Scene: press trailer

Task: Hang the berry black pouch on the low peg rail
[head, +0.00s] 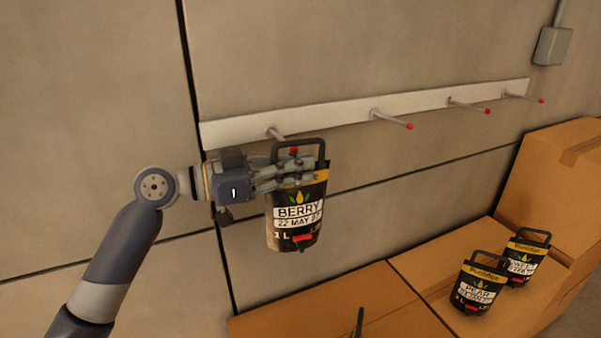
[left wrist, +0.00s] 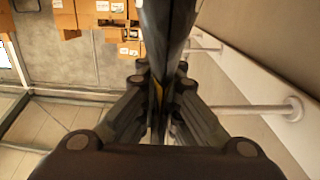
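The berry black pouch (head: 297,218) hangs upright in the air in front of the wall, its label reading BERRY. My left gripper (head: 300,168) is shut on the pouch's upper part, just below its dark loop handle. In the left wrist view the fingers (left wrist: 158,110) close on the pouch's dark edge (left wrist: 165,35). The low peg rail (head: 340,111) is a white strip with several red-tipped pegs. The leftmost peg (head: 278,134) runs behind the handle, and its red tip shows within the loop; I cannot tell whether they touch. My right gripper is not in view.
Pear pouch (head: 479,286) and another black pouch (head: 526,260) stand on cardboard boxes (head: 430,262) at the lower right. A taller box (head: 550,185) stands behind them. A grey wall box (head: 552,46) is at the upper right. The pegs further right are empty.

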